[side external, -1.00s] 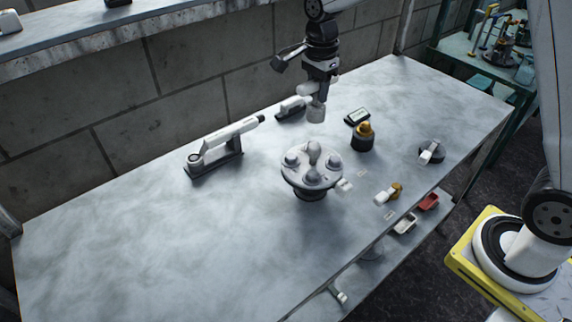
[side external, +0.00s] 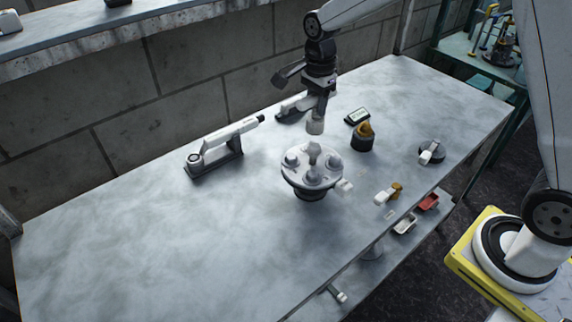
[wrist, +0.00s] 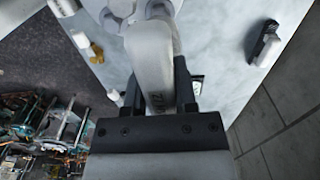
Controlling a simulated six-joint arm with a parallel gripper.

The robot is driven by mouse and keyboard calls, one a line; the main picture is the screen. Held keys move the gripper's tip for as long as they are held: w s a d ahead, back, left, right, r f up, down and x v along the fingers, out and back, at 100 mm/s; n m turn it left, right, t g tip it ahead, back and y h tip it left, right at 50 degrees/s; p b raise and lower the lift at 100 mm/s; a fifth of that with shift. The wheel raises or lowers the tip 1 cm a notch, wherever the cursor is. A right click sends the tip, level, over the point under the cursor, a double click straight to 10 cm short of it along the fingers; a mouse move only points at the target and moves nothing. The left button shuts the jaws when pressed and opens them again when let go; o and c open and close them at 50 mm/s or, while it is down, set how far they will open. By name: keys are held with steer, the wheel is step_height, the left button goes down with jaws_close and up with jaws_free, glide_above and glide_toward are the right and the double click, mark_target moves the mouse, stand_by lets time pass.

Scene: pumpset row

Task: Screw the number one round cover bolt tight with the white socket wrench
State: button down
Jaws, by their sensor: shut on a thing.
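My gripper (side external: 319,95) is shut on a pale grey-white socket wrench (side external: 315,127). The wrench's socket end points down, above the far side of the round cover. In the wrist view the wrench body (wrist: 151,65) runs between the fingers (wrist: 158,92). The round cover (side external: 314,179) sits on a dark base on the bench, with several bolt heads around a raised middle knob. A small gap seems to show between socket and cover. I cannot read bolt numbers, so I cannot tell which is number one. Part of the cover (wrist: 112,20) shows at the wrist view's top.
A white tool on a dark cradle (side external: 215,166) stands left. Another cradle (side external: 290,107) is behind my gripper. A brass-topped black part (side external: 362,140), a small display box (side external: 357,116) and small parts (side external: 388,194) lie right. The bench's left front is clear.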

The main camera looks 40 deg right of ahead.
mark_target(316, 118)
steer(key=shift+f, duration=0.95)
steer(key=shift+f, duration=1.75)
stand_by(1.7)
